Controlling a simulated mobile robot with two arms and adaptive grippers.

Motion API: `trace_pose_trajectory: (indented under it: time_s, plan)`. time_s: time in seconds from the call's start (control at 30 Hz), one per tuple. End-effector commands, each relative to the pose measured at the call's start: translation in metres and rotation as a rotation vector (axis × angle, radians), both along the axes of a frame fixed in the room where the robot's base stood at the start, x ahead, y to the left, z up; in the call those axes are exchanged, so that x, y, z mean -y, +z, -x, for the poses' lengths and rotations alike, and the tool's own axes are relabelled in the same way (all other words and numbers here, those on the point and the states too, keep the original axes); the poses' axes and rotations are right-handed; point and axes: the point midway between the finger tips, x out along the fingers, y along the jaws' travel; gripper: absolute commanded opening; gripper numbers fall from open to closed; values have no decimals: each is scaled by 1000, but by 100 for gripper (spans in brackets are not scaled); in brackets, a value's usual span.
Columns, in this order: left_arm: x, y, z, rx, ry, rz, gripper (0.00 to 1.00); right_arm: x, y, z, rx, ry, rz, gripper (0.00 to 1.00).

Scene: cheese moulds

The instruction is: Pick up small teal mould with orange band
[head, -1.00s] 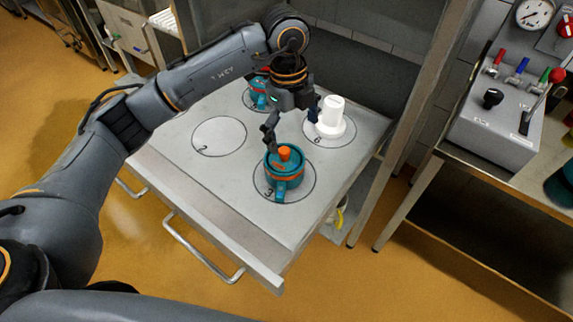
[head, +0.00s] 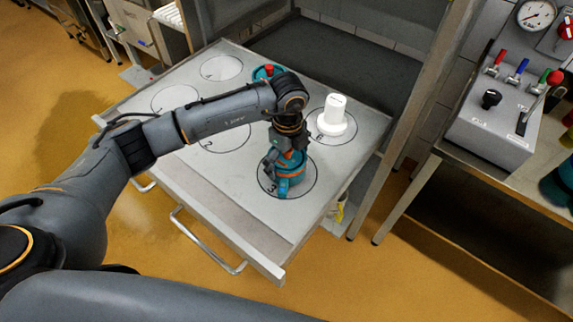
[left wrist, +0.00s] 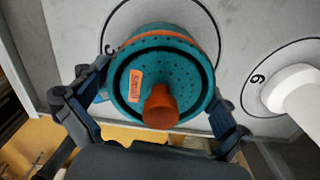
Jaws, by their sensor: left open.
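The small teal mould with an orange band (head: 292,181) stands on circle 3 of the grey table. In the left wrist view the teal mould (left wrist: 180,72) shows its perforated round top, an orange knob and an orange label. My left gripper (head: 283,166) is directly above the mould and hides part of it. In the left wrist view the open fingers of my left gripper (left wrist: 152,120) lie on either side of the mould, with gaps that are hard to judge. My right gripper is not in view.
A white stepped cylinder (head: 332,116) stands on circle 6, behind and to the right. Another teal mould with a red knob (head: 267,72) is at the back, partly hidden by my arm. The other circles at left look empty. A post (head: 408,120) stands right of the table (head: 240,215).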

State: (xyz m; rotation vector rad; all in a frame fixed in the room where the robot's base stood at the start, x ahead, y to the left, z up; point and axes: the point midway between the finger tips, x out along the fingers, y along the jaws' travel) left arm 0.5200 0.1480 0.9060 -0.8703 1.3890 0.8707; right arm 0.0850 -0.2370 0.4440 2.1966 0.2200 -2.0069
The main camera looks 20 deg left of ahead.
Motion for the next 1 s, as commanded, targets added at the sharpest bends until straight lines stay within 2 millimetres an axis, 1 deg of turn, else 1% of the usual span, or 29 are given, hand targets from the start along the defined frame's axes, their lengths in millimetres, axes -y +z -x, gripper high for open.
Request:
trace_pose_trajectory:
  time_s: [0.1, 0.33, 0.37, 0.4, 0.47, 0.53, 0.57, 0.87, 1.0]
  plan:
    - [0, -10, 1, -1, -1, 0, 100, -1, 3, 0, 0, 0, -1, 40]
    - [1, -13, 0, 0, -1, 1, 100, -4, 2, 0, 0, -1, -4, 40]
    - [1, -13, 0, 0, -2, 1, 96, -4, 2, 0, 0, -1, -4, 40]
    - [1, -13, 0, 0, -1, 1, 88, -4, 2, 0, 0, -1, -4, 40]
    - [1, -13, 0, 0, -1, 1, 76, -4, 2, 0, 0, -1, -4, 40]
    - [0, -13, 0, 0, -1, 1, 61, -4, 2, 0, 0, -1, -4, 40]
    - [0, -13, 0, 0, -1, 1, 59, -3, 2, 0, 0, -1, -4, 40]
    - [1, -10, -1, 2, -1, 2, 59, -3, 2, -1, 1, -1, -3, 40]
    - [0, -3, -1, 3, -1, 1, 59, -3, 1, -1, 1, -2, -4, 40]
